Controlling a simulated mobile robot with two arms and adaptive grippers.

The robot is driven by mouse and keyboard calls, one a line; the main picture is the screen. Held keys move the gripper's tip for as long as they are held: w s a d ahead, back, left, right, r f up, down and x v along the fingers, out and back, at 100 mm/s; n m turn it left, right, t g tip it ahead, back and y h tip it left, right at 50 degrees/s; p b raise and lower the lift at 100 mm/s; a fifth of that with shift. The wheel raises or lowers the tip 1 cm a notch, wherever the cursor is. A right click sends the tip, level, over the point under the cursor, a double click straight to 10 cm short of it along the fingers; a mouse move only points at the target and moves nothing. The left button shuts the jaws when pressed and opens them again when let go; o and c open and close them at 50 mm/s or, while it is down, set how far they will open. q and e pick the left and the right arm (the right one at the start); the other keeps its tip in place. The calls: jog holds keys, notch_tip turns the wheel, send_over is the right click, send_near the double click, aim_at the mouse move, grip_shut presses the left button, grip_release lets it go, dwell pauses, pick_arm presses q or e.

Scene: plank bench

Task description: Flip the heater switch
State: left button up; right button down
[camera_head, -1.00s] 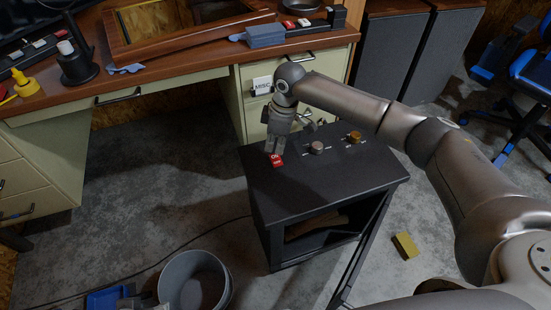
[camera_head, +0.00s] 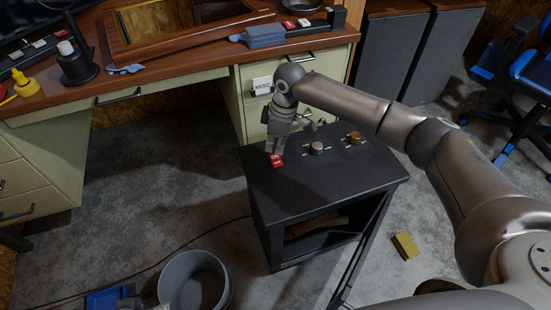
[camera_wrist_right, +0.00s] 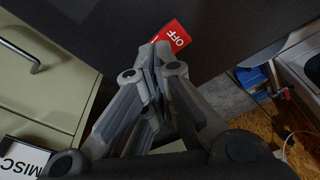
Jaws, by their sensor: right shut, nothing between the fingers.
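The heater (camera_head: 320,190) is a black box with a flat dark top, standing on the concrete floor. Its red switch (camera_head: 277,161) with white lettering sits near the left edge of that top. In the right wrist view the switch (camera_wrist_right: 174,36) shows "OFF" on its visible end; the rest is hidden behind the fingers. My right gripper (camera_head: 272,149) is shut and empty, pointing down with its fingertips at the switch's far end. In the right wrist view the fingertips (camera_wrist_right: 154,47) overlap the switch's edge; whether they touch it I cannot tell. My left gripper is not in view.
Two knobs, one grey (camera_head: 316,148) and one brass (camera_head: 354,138), stand on the heater top right of the switch. A wooden desk (camera_head: 180,85) with drawers is behind. A grey bucket (camera_head: 222,268) and a yellow block (camera_head: 405,246) are on the floor.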

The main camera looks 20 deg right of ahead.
aim_at(275, 156)
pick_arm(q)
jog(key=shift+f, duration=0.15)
pick_arm(e)
jog(key=shift+f, duration=1.25)
dwell(0.4)
jog(key=shift+s, duration=0.1)
jog(key=shift+r+p, duration=0.95)
jog(key=shift+p, duration=0.2)
jog(key=shift+r+p, duration=0.85)
jog(key=shift+p, duration=0.15)
jog(key=shift+r+p, duration=0.5)
jog(key=shift+p, duration=0.05)
jog(key=shift+r+p, duration=0.6)
jog(key=shift+p, duration=0.2)
jog(key=shift+r+p, duration=0.6)
jog(key=shift+p, duration=0.1)
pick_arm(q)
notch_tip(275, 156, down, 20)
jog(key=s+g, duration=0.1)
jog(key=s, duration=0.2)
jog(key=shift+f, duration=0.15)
